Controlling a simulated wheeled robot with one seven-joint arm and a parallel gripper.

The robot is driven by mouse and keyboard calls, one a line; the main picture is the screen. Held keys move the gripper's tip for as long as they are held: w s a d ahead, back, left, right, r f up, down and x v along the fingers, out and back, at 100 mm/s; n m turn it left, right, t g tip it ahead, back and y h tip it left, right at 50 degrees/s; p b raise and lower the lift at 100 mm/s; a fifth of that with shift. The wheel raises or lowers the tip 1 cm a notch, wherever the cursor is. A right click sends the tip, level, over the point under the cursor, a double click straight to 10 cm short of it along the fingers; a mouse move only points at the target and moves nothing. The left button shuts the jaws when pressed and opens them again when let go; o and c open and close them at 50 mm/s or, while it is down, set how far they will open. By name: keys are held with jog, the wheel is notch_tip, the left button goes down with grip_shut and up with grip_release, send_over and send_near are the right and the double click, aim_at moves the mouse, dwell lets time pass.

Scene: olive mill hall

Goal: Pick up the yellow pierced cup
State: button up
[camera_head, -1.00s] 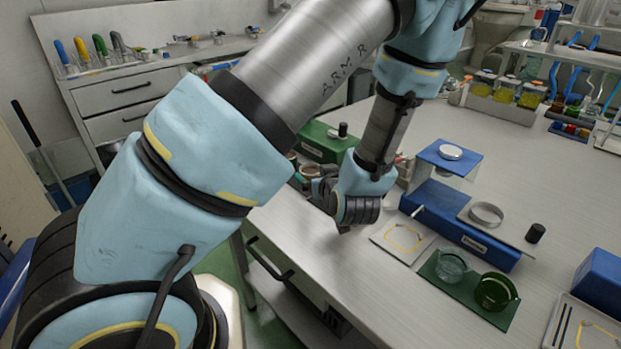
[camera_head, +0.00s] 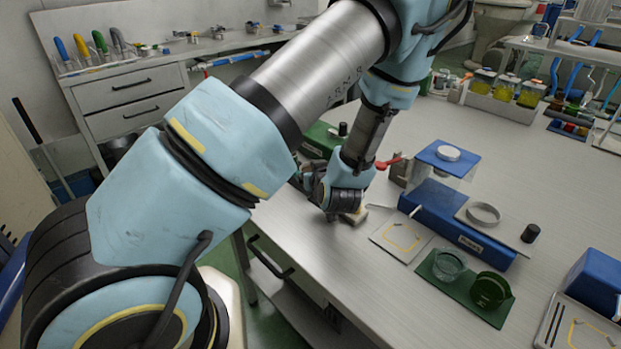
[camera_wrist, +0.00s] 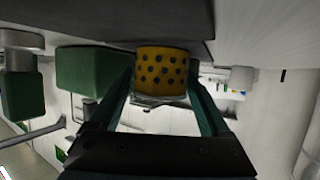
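The yellow pierced cup (camera_wrist: 162,75), with dark round holes, shows in the wrist view between the two fingertips of my gripper (camera_wrist: 161,85). The fingers lie close along its left and right sides. I cannot tell whether they touch it or a thin gap is left. A clear, pale rim shows at the cup's lower edge in that view. In the head view my gripper (camera_head: 338,205) is low at the near left edge of the worktable, and my wrist and arm hide the cup there.
A green box (camera_head: 318,137) stands behind my wrist.

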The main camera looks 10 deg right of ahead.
jog(key=c, duration=1.2)
jog(key=shift+r, duration=0.2)
